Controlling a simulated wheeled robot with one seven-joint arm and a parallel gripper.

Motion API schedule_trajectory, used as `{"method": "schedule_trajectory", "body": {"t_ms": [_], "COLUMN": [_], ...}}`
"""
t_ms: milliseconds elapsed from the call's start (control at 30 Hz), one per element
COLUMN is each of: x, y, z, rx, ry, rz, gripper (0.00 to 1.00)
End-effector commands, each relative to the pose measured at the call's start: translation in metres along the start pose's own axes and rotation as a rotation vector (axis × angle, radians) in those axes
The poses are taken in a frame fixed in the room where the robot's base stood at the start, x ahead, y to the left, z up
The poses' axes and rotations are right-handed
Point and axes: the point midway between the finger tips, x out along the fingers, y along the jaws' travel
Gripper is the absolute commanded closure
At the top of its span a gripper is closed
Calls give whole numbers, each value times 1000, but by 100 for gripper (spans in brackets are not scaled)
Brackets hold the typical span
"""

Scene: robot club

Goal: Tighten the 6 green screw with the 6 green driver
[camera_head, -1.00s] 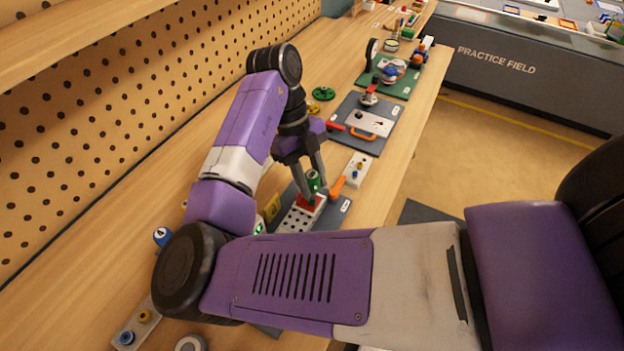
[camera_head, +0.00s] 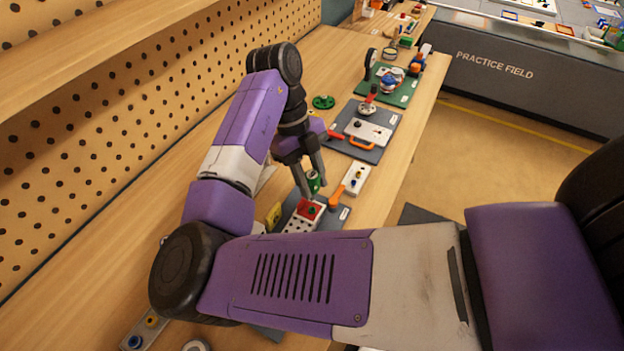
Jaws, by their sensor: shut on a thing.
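My gripper (camera_head: 312,188) points down over the bench and is shut on the green driver (camera_head: 314,181), which stands roughly upright between the fingers. Just below it is a red block (camera_head: 304,207) at the end of a white perforated block (camera_head: 297,223). A small dark green spot on the red top, perhaps the green screw (camera_head: 312,210), shows just below the fingers. The driver's tip is hidden, so I cannot tell whether it touches anything. No number is readable on the driver or the screw.
A grey board with a white plate (camera_head: 370,131) and a green board (camera_head: 397,90) stand farther back. The pegboard wall (camera_head: 120,120) borders the bench on the left.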

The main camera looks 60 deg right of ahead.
Motion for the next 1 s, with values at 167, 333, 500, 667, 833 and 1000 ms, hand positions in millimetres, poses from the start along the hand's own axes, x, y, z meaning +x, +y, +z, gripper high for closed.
{"method": "schedule_trajectory", "body": {"t_ms": [167, 333, 500, 667, 833, 1000], "x": [-8, -14, -19, -22, -22, -21], "y": [0, 0, 0, 0, 0, 2], "z": [-3, -6, -8, -9, -9, -8], "rx": [0, 0, 0, 0, 0, -4], "ry": [0, 0, 0, 0, 0, 0], "rz": [0, 0, 0, 0, 0, -2], "gripper": [100, 100, 100, 100, 100, 100]}}
